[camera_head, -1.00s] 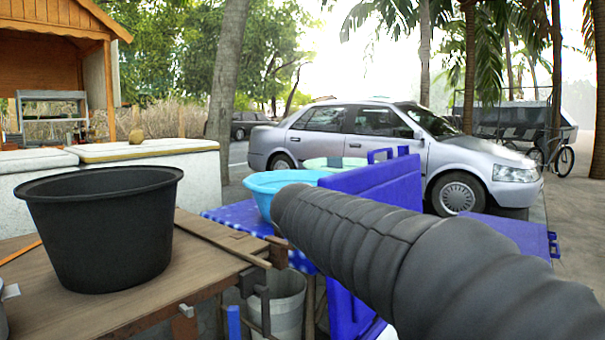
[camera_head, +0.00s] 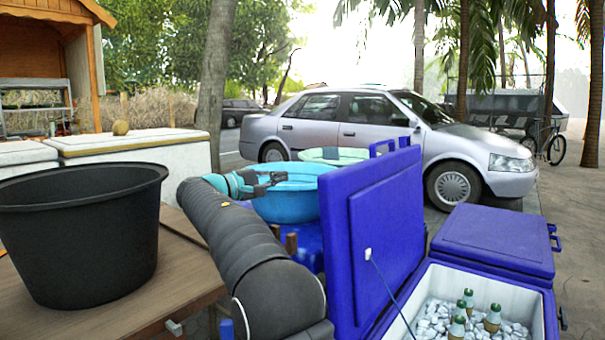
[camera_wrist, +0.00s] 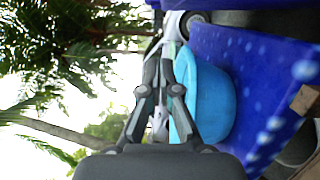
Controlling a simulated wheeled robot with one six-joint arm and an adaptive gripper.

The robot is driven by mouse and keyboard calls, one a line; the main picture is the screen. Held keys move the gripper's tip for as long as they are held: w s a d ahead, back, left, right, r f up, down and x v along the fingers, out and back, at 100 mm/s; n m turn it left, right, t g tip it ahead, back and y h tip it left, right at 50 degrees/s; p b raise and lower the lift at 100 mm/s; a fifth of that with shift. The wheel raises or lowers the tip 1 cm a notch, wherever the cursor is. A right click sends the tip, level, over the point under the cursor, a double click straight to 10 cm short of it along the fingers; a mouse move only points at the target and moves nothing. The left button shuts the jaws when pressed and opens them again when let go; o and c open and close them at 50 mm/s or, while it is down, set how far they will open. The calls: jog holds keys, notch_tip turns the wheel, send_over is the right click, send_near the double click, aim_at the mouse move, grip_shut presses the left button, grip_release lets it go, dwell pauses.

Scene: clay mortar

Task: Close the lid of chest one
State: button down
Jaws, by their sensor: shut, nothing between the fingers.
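A blue chest (camera_head: 538,300) with white inner walls stands open at the lower right of the head view. It holds ice and several bottles. Its blue lid (camera_head: 385,228) stands upright on the chest's left side, with a cord running from it down to the chest. A second blue chest (camera_head: 500,240) behind it has its lid down. No label tells which is chest one. My gripper (camera_head: 276,180) is left of the upright lid, in front of a light-blue basin, apart from the lid. In the wrist view my gripper (camera_wrist: 167,50) is shut and empty.
The light-blue basin (camera_head: 290,205) stands on a blue cloth-covered table and shows in the wrist view (camera_wrist: 213,105). A black tub (camera_head: 80,235) sits on a wooden table (camera_head: 185,270) at left. A silver car (camera_head: 350,135) is parked behind. Air above the open chest is clear.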

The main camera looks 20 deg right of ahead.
jog(key=d, duration=1.1)
jog(key=shift+w+d+r, duration=0.15)
jog(key=shift+w+r, duration=0.15)
jog(key=shift+r, duration=0.05)
jog(key=shift+s, duration=0.15)
